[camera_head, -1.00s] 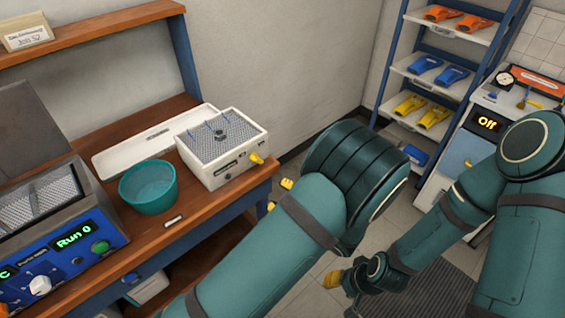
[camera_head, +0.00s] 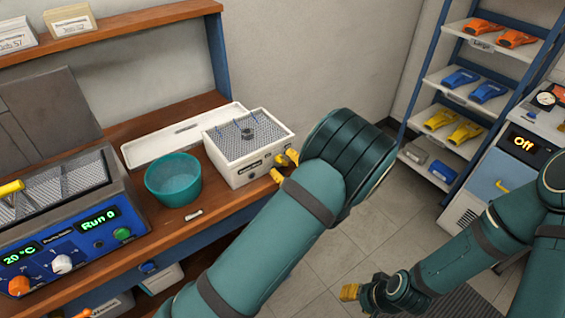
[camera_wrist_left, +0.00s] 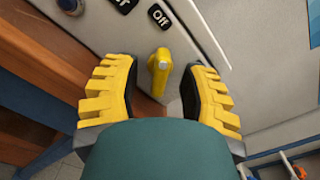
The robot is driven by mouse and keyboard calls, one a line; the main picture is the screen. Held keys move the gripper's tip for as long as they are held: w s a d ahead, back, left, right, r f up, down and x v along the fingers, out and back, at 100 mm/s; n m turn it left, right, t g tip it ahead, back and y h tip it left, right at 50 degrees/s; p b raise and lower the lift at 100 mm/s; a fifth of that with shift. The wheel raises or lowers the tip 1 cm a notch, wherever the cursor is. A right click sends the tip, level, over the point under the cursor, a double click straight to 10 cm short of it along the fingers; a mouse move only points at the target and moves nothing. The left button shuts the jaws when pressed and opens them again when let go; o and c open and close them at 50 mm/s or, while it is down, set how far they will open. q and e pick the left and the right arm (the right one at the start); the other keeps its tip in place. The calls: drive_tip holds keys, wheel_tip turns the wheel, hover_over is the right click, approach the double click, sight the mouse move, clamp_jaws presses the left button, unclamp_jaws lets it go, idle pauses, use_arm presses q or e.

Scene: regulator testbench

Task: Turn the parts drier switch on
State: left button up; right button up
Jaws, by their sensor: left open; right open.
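The parts drier appears to be the white box with a perforated top (camera_head: 250,146) at the right end of the bench. Its yellow switch lever (camera_wrist_left: 159,72) stands on the front panel in the left wrist view, below a black label reading "Off" (camera_wrist_left: 160,16). A second label beside it is cut off by the frame. My left gripper (camera_head: 285,166) is open at the drier's front right corner. In the wrist view its fingers (camera_wrist_left: 160,95) stand on either side of the lever, with gaps showing. My right gripper (camera_head: 349,292) is low over the floor; its fingers show small.
A teal bowl (camera_head: 173,180) and a white tray (camera_head: 180,134) are left of the drier. A blue machine (camera_head: 75,245) reads "20 °C" and "Run 0". A shelf rack (camera_head: 440,100) and a cabinet with an "Off" display (camera_head: 523,143) stand at the right. Floor between is clear.

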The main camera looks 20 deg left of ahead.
use_arm(q)
drive_tip(key=shift+w+a, duration=0.25)
drive_tip(key=shift+a, duration=0.1)
clamp_jaws()
